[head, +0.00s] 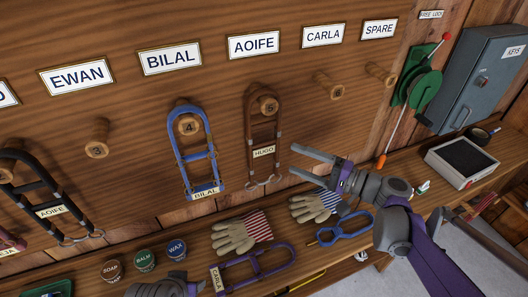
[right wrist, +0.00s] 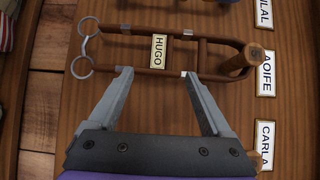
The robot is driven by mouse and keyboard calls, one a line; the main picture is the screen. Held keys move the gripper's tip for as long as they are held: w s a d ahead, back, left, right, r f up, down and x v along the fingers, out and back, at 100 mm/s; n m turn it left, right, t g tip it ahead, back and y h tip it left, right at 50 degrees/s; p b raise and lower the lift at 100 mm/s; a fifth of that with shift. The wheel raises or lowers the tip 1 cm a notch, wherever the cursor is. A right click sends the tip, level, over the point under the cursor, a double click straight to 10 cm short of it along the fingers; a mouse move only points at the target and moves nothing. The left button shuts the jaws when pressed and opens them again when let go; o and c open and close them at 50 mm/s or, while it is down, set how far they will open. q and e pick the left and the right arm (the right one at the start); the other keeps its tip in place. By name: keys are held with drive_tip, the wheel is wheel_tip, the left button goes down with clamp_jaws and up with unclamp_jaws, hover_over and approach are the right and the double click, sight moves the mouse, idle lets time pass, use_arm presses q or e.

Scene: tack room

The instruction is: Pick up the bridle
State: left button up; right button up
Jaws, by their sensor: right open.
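A brown bridle (head: 263,152) tagged HUGO hangs on peg 5, below the AOIFE name plate. It also shows in the right wrist view (right wrist: 159,50), with its metal rings at the left and the peg at the right. My right gripper (head: 294,160) is open and empty, just right of this bridle. In the right wrist view its two fingertips (right wrist: 156,73) point at the bridle's near strap, with no grip on it. A blue bridle (head: 205,192) tagged BILAL hangs on peg 4. A purple bridle (head: 216,279) tagged CARLA lies on the bench. My left gripper's fingers are not visible.
A black bridle (head: 50,212) tagged AOIFE hangs at the left. Pegs under EWAN, CARLA and SPARE are empty. Striped gloves (head: 234,237), tins (head: 146,260) and a blue looped item (head: 345,229) lie on the bench. A grey key cabinet (head: 485,75) is at the right.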

sight(266, 149)
drive_tip(key=x, duration=0.4)
drive_tip(key=shift+s+a+r, duration=0.1)
drive_tip(key=shift+a+r, duration=0.2)
drive_tip(key=shift+a, duration=0.2)
drive_tip(key=shift+w+a+f+p, duration=0.1)
drive_tip(key=shift+w+a+p, duration=0.2)
drive_tip(key=shift+w+a, duration=0.15)
drive_tip(key=x, duration=0.3)
drive_tip(key=shift+a+p, duration=0.3)
drive_tip(key=shift+a, duration=0.1)
drive_tip(key=shift+w+a+f, duration=0.15)
drive_tip(key=shift+w+a, duration=0.15)
drive_tip(key=shift+a, duration=0.05)
drive_tip(key=shift+s, duration=0.1)
drive_tip(key=shift+c, duration=0.9)
clamp_jaws()
